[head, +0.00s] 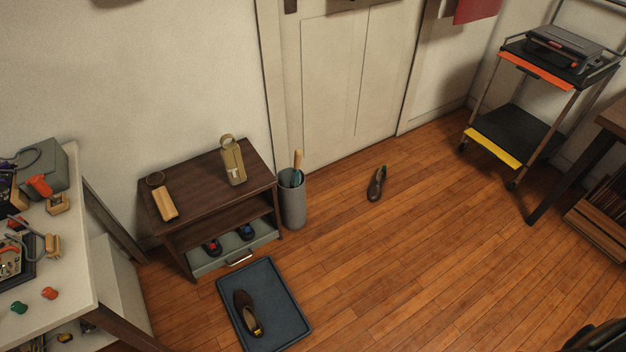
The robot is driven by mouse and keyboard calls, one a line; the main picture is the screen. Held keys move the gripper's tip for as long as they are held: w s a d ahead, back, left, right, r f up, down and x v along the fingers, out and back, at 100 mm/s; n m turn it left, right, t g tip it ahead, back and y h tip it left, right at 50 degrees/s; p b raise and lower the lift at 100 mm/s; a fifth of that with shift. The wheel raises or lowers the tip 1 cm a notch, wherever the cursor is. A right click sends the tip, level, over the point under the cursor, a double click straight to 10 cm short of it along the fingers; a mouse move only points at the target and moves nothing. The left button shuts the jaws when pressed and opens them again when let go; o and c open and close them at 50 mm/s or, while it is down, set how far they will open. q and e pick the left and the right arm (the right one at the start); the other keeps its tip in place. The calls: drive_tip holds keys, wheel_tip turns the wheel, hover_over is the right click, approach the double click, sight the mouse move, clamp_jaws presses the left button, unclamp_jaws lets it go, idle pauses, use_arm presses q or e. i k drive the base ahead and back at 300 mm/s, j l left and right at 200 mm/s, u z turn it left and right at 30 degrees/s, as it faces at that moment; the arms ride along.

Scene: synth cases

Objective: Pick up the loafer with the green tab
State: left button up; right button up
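A dark brown loafer (376,185) lies on the wooden floor near the door, apart from other things. Its far end looks greenish, but it is too small to tell whether that is a tab. A second dark brown loafer (243,306) lies on the blue-grey tray (290,307), with a yellow patch at its near end. In the low shelf's open drawer are a dark shoe with red (212,247) and a dark shoe with blue (246,231), both partly hidden.
A dark wooden shelf (205,192) stands by the wall, with a grey umbrella bin (293,207) next to it. A cluttered workbench (60,305) is at left, a cart (510,135) at right. A dark shape (597,338) cuts the bottom right corner. The middle floor is clear.

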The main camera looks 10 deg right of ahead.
sight(374, 190)
drive_tip(key=i+l+u, duration=0.1)
drive_tip(key=l+u, duration=0.15)
drive_tip(key=u, duration=0.2)
drive_tip(key=i+l+u, duration=0.1)
drive_tip(key=l+u, duration=0.15)
drive_tip(key=u, duration=0.2)
drive_tip(key=l+u, duration=0.25)
drive_tip(key=u, duration=0.15)
drive_tip(key=l+u, duration=0.3)
drive_tip(key=u, duration=0.15)
